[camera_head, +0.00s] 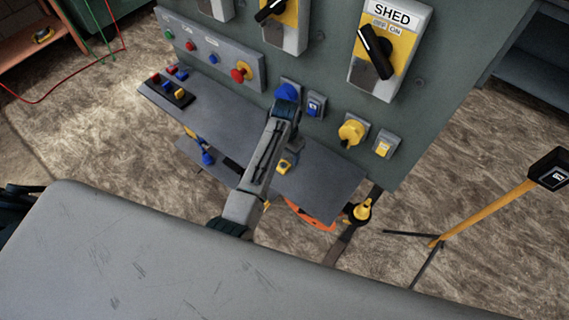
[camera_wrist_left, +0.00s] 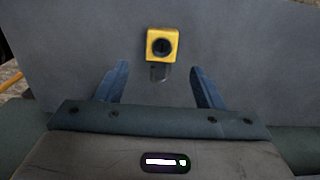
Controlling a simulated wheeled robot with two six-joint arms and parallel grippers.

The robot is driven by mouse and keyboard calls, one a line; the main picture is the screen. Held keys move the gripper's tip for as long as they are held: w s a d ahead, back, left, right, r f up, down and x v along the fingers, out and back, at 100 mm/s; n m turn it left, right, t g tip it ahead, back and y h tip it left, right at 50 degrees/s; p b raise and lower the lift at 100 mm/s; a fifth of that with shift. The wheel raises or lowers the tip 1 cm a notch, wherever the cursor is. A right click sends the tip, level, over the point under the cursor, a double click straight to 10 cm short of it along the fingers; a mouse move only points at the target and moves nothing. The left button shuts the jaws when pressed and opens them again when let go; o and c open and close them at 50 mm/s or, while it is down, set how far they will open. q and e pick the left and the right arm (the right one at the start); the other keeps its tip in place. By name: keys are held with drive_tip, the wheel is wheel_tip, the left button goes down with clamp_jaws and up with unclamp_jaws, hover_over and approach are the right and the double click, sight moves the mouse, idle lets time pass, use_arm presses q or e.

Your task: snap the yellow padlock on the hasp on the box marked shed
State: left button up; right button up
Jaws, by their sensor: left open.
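The yellow padlock (camera_wrist_left: 162,43) shows in the left wrist view with its yellow, dark-centred body up and its grey shackle below. It lies on a grey surface; in the head view it appears on the shelf (camera_head: 325,178), just right of my left arm (camera_head: 262,165). My left gripper (camera_wrist_left: 160,84) is open and empty, its fingers either side of a gap with the padlock just beyond the tips. The box marked shed (camera_head: 375,84) has a yellow plate and a slanted black handle (camera_head: 376,52). I cannot make out its hasp.
The shelf also bears a dark holder (camera_head: 170,90) with red, blue and yellow items.

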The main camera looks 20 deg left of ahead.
sight(284, 164)
use_arm(q)
drive_tip(key=shift+s+f+p, duration=0.15)
drive_tip(key=shift+f+p, duration=0.2)
drive_tip(key=f, duration=0.1)
drive_tip(key=f+p, duration=0.1)
drive_tip(key=f, duration=0.1)
drive_tip(key=shift+s+a+f, duration=0.15)
drive_tip(key=shift+a+f, duration=0.05)
drive_tip(key=shift+f, duration=0.5)
drive_tip(key=c, duration=1.1)
drive_tip(key=shift+r, duration=0.15)
